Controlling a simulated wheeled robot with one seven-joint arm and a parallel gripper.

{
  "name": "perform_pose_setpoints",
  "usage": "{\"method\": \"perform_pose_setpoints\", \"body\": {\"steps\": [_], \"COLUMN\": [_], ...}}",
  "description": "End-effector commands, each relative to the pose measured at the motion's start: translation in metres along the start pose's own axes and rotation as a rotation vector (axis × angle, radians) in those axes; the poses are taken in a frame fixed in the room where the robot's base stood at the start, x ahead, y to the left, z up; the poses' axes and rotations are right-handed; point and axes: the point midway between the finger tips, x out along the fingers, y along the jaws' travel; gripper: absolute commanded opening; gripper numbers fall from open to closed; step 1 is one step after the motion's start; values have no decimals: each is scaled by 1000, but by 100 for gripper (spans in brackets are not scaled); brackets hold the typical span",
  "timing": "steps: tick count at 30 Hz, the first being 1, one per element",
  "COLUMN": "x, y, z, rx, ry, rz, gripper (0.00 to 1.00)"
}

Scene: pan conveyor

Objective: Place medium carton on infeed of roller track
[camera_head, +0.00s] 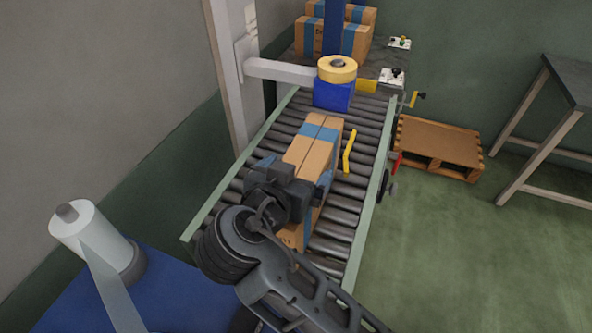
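A brown carton with blue bands (315,155) rests on the near half of the roller track (360,225), its long side running along the track. My gripper (285,180) is at the carton's near end, over its top and left side. The gripper body and wrist hide the near part of the carton and the finger contact. I cannot tell whether the fingers are closed on it.
A taping head with a yellow roll (337,68) and blue block spans the track beyond the carton. Other cartons (357,38) stand at the far end. A yellow bar (349,152) is right of the carton. A wooden pallet (437,145) and table (570,80) stand right; floor between is clear.

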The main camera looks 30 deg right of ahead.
Motion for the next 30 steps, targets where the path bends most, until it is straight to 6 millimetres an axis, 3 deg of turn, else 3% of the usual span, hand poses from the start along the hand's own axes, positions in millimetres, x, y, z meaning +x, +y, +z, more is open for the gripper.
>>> {"method": "perform_pose_setpoints", "body": {"steps": [8,21,30], "x": [-10,-93,-120], "y": [-1,-1,0], "z": [0,0,0], "rx": [0,1,1], "ry": [1,1,1], "rz": [-4,-5,0], "gripper": [100,100,100]}}
